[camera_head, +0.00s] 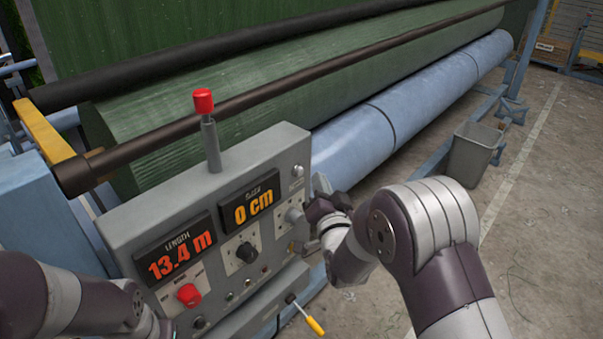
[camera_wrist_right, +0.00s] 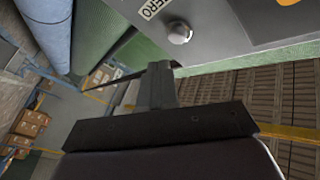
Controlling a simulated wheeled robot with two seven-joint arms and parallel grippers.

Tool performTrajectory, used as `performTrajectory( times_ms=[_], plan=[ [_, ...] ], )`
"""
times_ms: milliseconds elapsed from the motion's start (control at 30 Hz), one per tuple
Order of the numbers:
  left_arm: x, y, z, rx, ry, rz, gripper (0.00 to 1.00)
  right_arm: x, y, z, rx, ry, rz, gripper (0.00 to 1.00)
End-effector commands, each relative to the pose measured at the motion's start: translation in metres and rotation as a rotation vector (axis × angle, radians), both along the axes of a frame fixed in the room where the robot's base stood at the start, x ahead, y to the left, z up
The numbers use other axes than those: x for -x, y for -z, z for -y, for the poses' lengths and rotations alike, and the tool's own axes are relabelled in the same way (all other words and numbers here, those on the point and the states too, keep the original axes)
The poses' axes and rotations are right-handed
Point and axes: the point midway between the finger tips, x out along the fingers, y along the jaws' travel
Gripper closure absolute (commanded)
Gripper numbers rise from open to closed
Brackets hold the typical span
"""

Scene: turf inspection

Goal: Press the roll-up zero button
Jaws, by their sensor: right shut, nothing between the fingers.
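The grey control panel (camera_head: 150,215) fills the lower middle of the head view. A small round silver button (camera_head: 297,170) sits at its upper right, right of the "0 cm" display (camera_head: 248,204). In the right wrist view the silver button (camera_wrist_right: 178,33) stands beside a label ending in "ERO", near the panel edge. My right gripper (camera_head: 320,183) is by the panel's right edge, close to the button. In the wrist view its shut, empty fingers (camera_wrist_right: 158,70) are apart from the button. My left arm enters at the lower left; its gripper is out of view.
A green turf roll (camera_head: 220,110) lies behind. A grey bin (camera_head: 471,153) stands at right on open floor.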

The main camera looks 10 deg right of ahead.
Motion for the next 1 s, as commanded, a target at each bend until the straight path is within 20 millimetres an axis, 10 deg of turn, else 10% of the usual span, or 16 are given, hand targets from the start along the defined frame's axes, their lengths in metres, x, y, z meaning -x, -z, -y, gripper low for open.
performTrajectory(
  times_ms=[1000],
  plan=[
    [0.0001, 0.0045, 0.0, 0.0, 0.0, 0.0, 1.0, -0.0105, -0.0001, -0.0087, -0.001, -0.001, -0.001, 1.0]
  ],
)
